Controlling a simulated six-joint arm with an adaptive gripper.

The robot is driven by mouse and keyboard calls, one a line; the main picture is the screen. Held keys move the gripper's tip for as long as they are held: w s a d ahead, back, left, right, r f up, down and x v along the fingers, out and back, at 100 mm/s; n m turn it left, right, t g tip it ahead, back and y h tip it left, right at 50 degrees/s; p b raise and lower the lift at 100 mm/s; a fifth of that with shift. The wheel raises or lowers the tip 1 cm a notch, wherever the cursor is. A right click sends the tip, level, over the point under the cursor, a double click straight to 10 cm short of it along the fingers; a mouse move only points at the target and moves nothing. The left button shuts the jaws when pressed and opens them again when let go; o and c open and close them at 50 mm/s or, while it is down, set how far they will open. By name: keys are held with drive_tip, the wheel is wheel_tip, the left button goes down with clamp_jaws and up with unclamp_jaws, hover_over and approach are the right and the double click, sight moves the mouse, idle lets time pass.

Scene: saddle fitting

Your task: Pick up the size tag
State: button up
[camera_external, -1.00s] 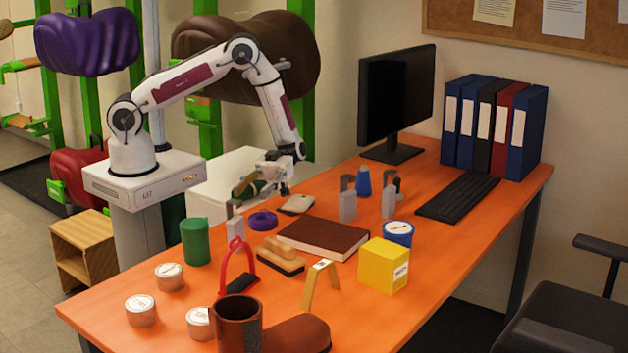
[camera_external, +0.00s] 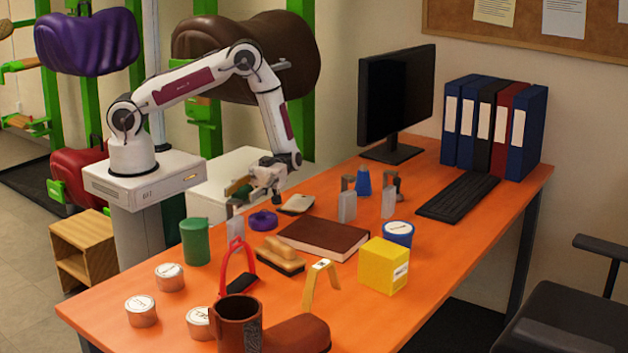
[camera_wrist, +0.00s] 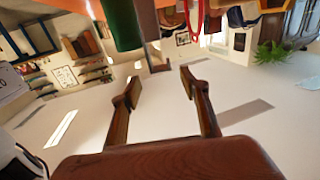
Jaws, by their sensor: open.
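I cannot tell for certain which item is the size tag; a small flat beige piece (camera_external: 296,205) lies on the orange table behind the book and could be it. My gripper (camera_external: 254,194) hangs over the table's far left edge, left of that piece and apart from it. In the wrist view, the two brown fingers of my gripper (camera_wrist: 158,84) are spread with nothing between them. The beige piece cannot be made out in the wrist view.
Near my gripper are a purple ring (camera_external: 263,221), a grey block (camera_external: 235,228) and a green cylinder (camera_external: 195,242). A brown book (camera_external: 323,238), brush (camera_external: 280,257), red stirrup (camera_external: 228,268) and yellow box (camera_external: 383,265) crowd the middle. The table's right front is clear.

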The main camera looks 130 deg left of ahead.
sight(234, 201)
drive_tip(key=shift+d, duration=0.2)
drive_tip(key=d, duration=0.2)
drive_tip(key=w+d+f, duration=0.1)
drive_tip(key=shift+w+d+f, duration=0.1)
drive_tip(key=shift+d, duration=0.25)
drive_tip(key=shift+w+d, duration=0.15)
drive_tip(key=shift+d, duration=0.45)
clamp_jaws()
